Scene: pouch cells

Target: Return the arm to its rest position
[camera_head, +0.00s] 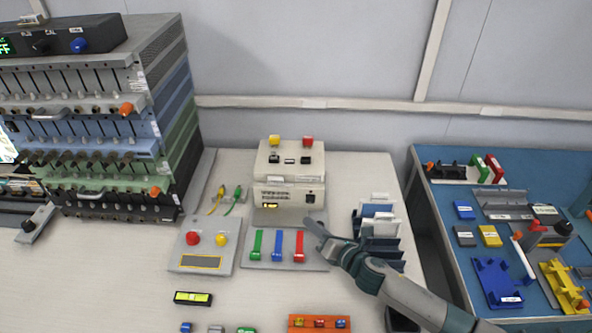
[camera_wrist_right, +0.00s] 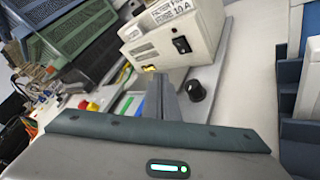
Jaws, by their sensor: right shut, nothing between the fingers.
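My right arm (camera_head: 398,290) comes in from the lower right in the head view. Its gripper (camera_head: 312,226) is shut and empty, just right of the red bar on the grey plate (camera_head: 262,262) and in front of the cream power box (camera_head: 289,180). In the right wrist view the gripper fingers (camera_wrist_right: 168,92) are together, next to a black knob (camera_wrist_right: 196,91), with the power box (camera_wrist_right: 176,38) beyond. I cannot tell whether the fingers touch anything. My left gripper is not in view.
A rack (camera_head: 95,120) stands at the left. A box with red and yellow buttons (camera_head: 204,246) sits left of the plate. A slotted holder (camera_head: 380,232) stands close to the right arm. A blue bench (camera_head: 455,262) with parts is at the right.

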